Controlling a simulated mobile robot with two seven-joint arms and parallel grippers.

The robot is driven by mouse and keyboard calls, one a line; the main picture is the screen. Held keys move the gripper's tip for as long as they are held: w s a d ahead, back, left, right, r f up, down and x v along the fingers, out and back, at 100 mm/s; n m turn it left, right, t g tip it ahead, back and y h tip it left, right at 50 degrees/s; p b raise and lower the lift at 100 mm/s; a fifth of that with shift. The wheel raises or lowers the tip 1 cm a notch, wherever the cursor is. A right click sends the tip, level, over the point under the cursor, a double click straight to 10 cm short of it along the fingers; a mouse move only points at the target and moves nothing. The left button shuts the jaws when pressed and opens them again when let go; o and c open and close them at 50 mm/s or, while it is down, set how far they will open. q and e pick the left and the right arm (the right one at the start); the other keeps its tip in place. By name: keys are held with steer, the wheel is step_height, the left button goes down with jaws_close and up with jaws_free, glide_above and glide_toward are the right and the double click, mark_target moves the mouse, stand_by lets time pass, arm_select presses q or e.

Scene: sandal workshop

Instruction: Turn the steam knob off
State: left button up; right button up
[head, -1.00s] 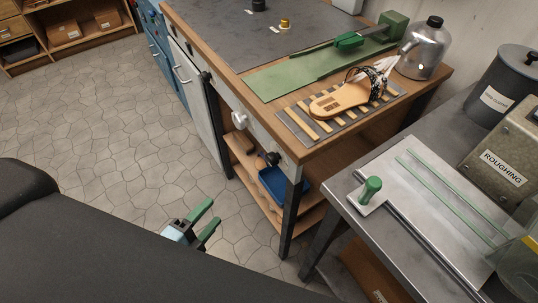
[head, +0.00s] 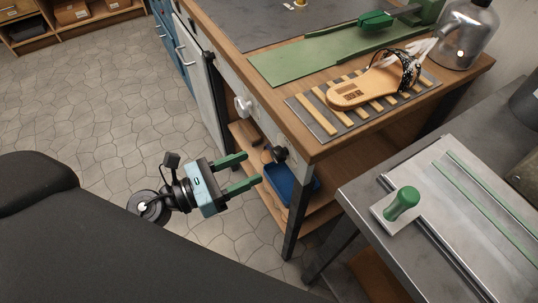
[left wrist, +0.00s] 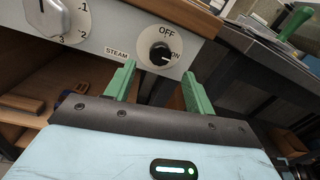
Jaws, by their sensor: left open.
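The steam knob (head: 279,154) is black and sits on the front panel of the wooden bench. My left gripper (head: 253,168) has green fingers and is open and empty, just short of the knob. In the left wrist view its fingers lie to either side below the knob, not touching it. My right gripper is not in view.
A white numbered knob (head: 243,107) is on the same panel, left of the steam knob. A blue bin (head: 290,186) stands on the shelf below. A sandal (head: 362,88) lies on a slatted rack on the bench. A grey metal table (head: 420,225) stands at right.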

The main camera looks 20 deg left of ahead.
mark_target(273, 156)
arm_select(q)
steer(key=p+x, duration=0.1)
steer(key=x, duration=0.5)
steer(key=shift+w+d, duration=0.15)
steer(key=shift+w, duration=0.05)
steer(key=shift+c, duration=0.4)
steer(key=c, duration=0.9)
